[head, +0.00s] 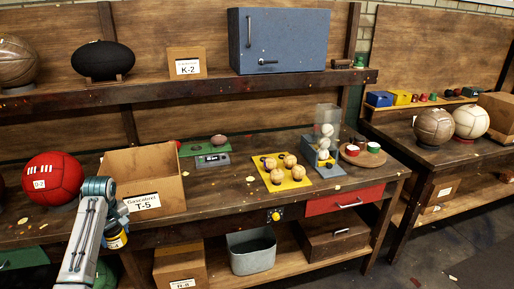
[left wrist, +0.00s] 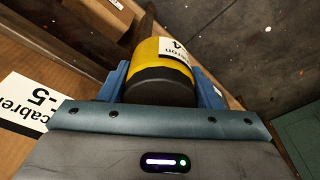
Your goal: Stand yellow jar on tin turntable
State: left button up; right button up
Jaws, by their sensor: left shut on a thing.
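The yellow jar (head: 117,241) has a dark end and a white label. It hangs in my left gripper (head: 112,222) in front of the bench's front edge, just below the T-5 box. In the left wrist view the jar (left wrist: 162,68) sits between the blue fingers of my left gripper (left wrist: 168,85), which are shut on it. The round brown turntable (head: 350,158) is on the bench at the right, well away from the jar. A red-rimmed tin (head: 352,150) and a green tin (head: 374,147) stand on it. My right gripper is not in view.
The open cardboard box T-5 (head: 155,205) stands right behind my left gripper. A red ball (head: 52,180) is to its left. A yellow board with several balls (head: 283,174) and a clear-fronted ball dispenser (head: 326,150) lie between box and turntable. A grey bin (head: 251,252) is below.

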aim_at(368, 156)
jog(key=i+l+z, duration=0.2)
jog(key=z, duration=0.25)
jog(key=i+l+z, duration=0.15)
jog(key=z, duration=0.3)
jog(key=i+z, duration=0.3)
jog(key=z, duration=0.2)
